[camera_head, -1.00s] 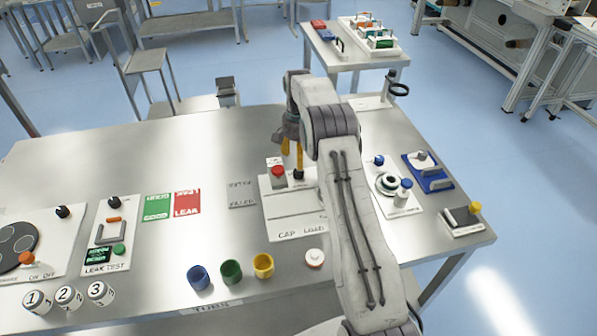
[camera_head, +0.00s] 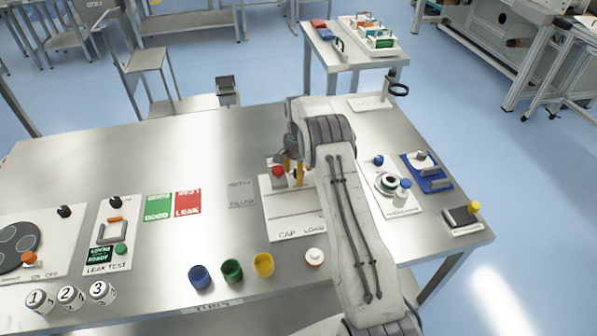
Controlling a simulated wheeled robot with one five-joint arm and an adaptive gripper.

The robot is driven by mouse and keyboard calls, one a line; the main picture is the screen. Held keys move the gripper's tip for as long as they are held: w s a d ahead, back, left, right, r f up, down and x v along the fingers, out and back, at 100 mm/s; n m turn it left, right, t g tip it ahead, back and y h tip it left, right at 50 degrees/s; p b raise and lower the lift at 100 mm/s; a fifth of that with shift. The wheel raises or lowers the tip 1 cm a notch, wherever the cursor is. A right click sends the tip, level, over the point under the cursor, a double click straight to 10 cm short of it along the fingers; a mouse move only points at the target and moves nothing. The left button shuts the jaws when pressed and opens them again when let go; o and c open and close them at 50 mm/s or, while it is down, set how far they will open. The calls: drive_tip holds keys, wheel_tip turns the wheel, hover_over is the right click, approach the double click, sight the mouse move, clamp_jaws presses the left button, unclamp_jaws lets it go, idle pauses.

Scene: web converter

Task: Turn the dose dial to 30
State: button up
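My gripper (camera_head: 293,172) points down at the back of the white cap load panel (camera_head: 291,226).
A white panel with a round fixture (camera_head: 388,184) lies right of my arm. The leak test panel (camera_head: 112,235) is at left.

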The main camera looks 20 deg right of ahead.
drive_tip(key=shift+c, duration=0.2)
clamp_jaws()
idle(0.4)
drive_tip(key=shift+f+m+b, duration=0.15)
drive_tip(key=shift+m+b, duration=0.55)
drive_tip(key=shift+m, duration=0.4)
drive_tip(key=m+b, duration=0.1)
drive_tip(key=m, duration=0.1)
drive_tip(key=shift+s+m, duration=0.1)
drive_tip(key=shift+m, duration=0.2)
drive_tip(key=m, duration=0.6)
drive_tip(key=shift+b, duration=0.4)
drive_tip(key=shift+m, duration=0.4)
